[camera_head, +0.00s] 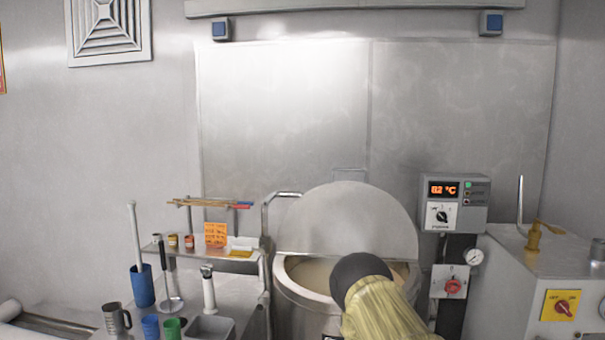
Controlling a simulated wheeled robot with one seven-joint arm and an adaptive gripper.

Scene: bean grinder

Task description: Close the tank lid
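The tank (298,305) is a round metal vessel at the bottom centre, with pale contents inside its rim. Its lid (345,222) is a grey disc that stands raised and open at the back of the rim, against the wall side. A black rounded part and a yellow-sleeved part of my arm reach in from the bottom and cover the front right of the tank opening. My gripper's fingers do not show. I cannot tell whether any part of my arm touches the tank.
A bench (235,300) at left holds cups, a blue container (142,287) and utensils. A control box (453,203) with a temperature display stands right of the tank. A white machine (545,280) stands farther right. A bent metal rail (268,225) rises left of the lid.

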